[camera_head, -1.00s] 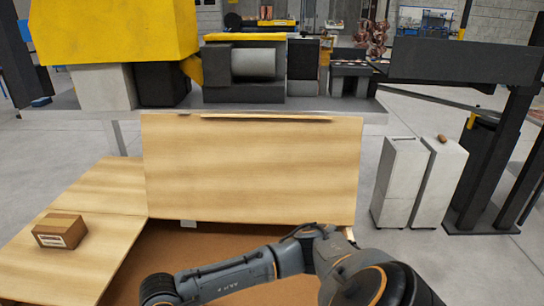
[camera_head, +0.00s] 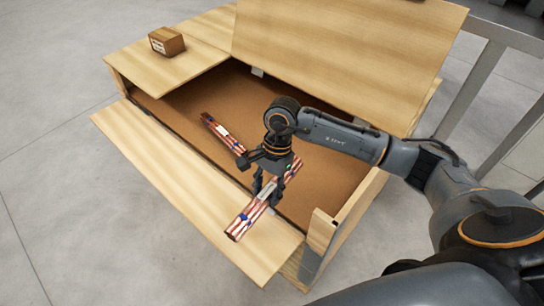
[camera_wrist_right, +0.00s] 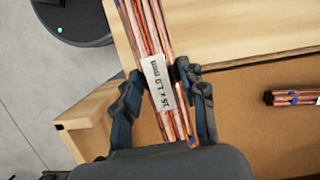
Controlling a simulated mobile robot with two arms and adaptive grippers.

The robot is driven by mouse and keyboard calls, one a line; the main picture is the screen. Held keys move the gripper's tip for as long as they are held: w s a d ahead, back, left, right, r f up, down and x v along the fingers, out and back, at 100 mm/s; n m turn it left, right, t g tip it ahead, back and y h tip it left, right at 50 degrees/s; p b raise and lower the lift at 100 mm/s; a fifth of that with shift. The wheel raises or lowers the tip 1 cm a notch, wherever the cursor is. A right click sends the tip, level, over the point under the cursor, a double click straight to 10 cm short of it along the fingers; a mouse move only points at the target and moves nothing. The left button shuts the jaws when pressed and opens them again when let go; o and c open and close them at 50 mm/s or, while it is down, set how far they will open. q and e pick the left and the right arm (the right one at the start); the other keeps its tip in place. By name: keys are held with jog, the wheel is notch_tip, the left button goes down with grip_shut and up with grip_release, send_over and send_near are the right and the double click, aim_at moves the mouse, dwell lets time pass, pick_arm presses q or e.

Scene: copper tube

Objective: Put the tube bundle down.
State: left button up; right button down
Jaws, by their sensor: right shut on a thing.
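My right gripper (camera_head: 265,189) is shut on a tube bundle (camera_head: 244,220), a sheaf of copper tubes with blue marks and a white label. It holds the bundle slantwise over the front right edge of the open wooden crate (camera_head: 195,190). The near end reaches over the front flap.
The crate's brown floor (camera_head: 320,150) is largely bare. Its flaps are folded out, with a small cardboard box (camera_head: 166,41) on the back left one. A grey metal frame (camera_head: 475,80) stands at the right. Open concrete floor (camera_head: 60,150) lies to the left.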

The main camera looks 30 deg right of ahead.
jog(key=w+f+m+t+b, duration=0.2)
jog(key=w+m+t+b, duration=0.15)
jog(key=w+m, duration=0.55)
jog(key=m+h+b, duration=0.2)
jog(key=m+b, duration=0.4)
jog(key=m, duration=0.4)
send_over(291, 186)
jog(key=a, duration=0.1)
jog(key=shift+t, duration=0.35)
jog(key=f, duration=0.8)
jog(key=shift+s+f, duration=0.1)
jog(key=shift+s, duration=0.1)
jog(key=shift+s+d+f, duration=0.2)
jog(key=shift+d+f, duration=0.2)
jog(key=shift+f, duration=0.2)
jog(key=f, duration=0.3)
jog(key=shift+s+d+f, duration=0.1)
jog(key=shift+d, duration=0.15)
jog(key=shift+f, duration=0.25)
jog(key=c, duration=0.8)
grip_release()
pick_arm(q)
jog(key=w+d+r+t, duration=0.1)
jog(key=w+r, duration=0.5)
jog(key=w, duration=0.4)
jog(key=shift+w+d+r, duration=0.15)
jog(key=shift+d+r, duration=0.05)
jog(key=shift+d, duration=0.1)
pick_arm(e)
jog(key=shift+o, duration=0.2)
